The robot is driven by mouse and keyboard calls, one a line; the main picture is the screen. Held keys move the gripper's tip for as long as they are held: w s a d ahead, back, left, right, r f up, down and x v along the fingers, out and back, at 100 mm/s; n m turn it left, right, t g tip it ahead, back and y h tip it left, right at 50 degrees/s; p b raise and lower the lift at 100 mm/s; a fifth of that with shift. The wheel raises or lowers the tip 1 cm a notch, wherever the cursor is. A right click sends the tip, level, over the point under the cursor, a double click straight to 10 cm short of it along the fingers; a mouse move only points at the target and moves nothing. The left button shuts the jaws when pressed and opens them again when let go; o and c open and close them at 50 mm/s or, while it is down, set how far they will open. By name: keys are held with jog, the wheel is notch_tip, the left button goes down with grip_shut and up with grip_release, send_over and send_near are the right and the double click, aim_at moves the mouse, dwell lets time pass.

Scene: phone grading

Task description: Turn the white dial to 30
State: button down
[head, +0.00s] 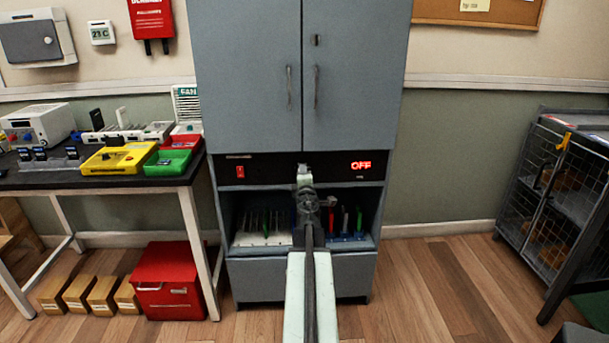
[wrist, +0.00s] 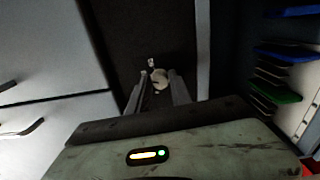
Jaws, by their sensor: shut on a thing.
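The white dial (wrist: 161,79) shows in the wrist view on a black panel, between the tips of my gripper (wrist: 157,88). My gripper is shut on the dial. The dial's markings are too small to read. In the head view my gripper (head: 304,172) reaches the black control strip (head: 270,171) of the grey cabinet and hides the dial. A red display (head: 361,165) on the strip reads OFF.
Below the strip an open bay holds a white rack (head: 262,238) and coloured upright items. Two grey doors (head: 250,70) are closed above. A black table (head: 100,178) with trays stands left; a wire cage (head: 560,200) stands right. Floor is clear between cabinet and cage.

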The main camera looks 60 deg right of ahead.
jog(key=shift+m, duration=0.3)
jog(key=shift+a, duration=0.1)
jog(key=c, duration=1.2)
grip_release()
